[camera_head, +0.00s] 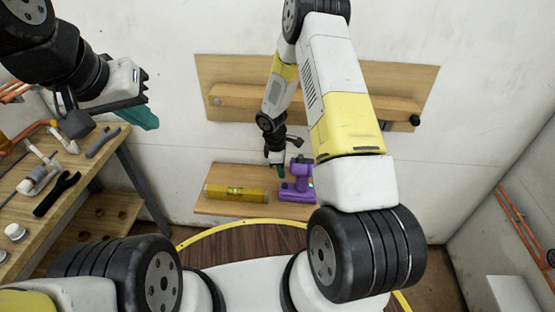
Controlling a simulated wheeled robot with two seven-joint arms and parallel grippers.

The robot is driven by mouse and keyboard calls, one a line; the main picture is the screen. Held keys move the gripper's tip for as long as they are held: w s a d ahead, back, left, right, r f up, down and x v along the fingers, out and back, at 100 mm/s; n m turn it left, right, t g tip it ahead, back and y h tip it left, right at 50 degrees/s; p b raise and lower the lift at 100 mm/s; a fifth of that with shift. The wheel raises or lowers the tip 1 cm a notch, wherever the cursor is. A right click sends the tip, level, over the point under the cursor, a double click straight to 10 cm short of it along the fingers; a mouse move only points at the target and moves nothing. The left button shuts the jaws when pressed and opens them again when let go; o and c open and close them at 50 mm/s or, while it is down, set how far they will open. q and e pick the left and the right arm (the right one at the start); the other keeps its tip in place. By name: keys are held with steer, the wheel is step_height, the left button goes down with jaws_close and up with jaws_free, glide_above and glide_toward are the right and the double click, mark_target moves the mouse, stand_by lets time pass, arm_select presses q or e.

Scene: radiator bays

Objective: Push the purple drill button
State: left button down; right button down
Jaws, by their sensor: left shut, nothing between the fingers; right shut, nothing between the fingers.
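A purple drill (298,184) stands on a low wooden wall shelf (221,174). Its base rests on the shelf and its body is at the top. My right gripper (279,170) is shut and empty. It points down just left of the drill's upper body; I cannot tell whether it touches the drill. The drill's button is too small to make out. My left gripper (145,118) is shut and empty, raised at the upper left, well away from the drill.
A yellow spirit level (236,194) lies on the shelf left of the drill. A wooden wall board with a ledge (232,97) is above, partly behind my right arm. A workbench (82,170) with tools and pipe pieces stands at the left.

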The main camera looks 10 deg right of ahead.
step_height(320, 180, up, 8)
steer(key=a, duration=0.1)
steer(key=shift+a+f, duration=0.15)
